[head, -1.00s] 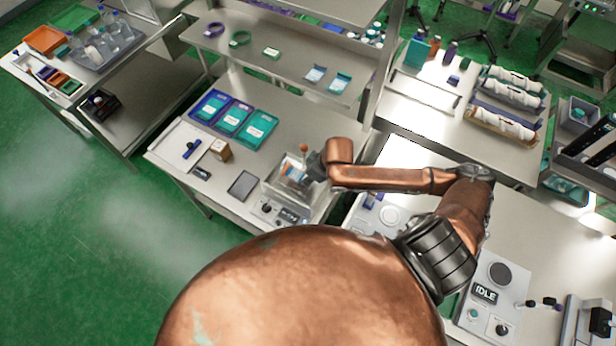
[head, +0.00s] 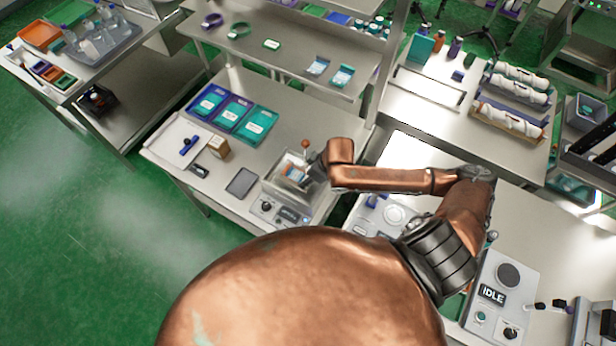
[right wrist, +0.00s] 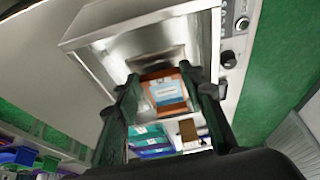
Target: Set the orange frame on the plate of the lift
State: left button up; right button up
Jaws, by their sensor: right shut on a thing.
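The orange frame (right wrist: 163,90), with a white and blue label inside it, is between the fingers of my right gripper (right wrist: 160,82) in the right wrist view. My right gripper is shut on it. In the head view my right gripper (head: 310,172) is at the steel box-shaped station (head: 272,186), which also shows in the right wrist view (right wrist: 130,25). The frame is at the station's opening. I cannot tell whether it touches the lift plate, which I cannot make out clearly. My left gripper is not in view.
A control panel (head: 278,212) is on the station's front. A shelf (head: 285,50) stands behind. An IDLE device (head: 492,294) sits at right.

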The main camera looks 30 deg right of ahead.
jog(key=shift+f, duration=0.3)
jog(key=shift+f, duration=0.2)
jog(key=o, duration=1.2)
jog(key=shift+c, duration=0.2)
jog(key=v, duration=0.7)
jog(key=shift+r, duration=0.2)
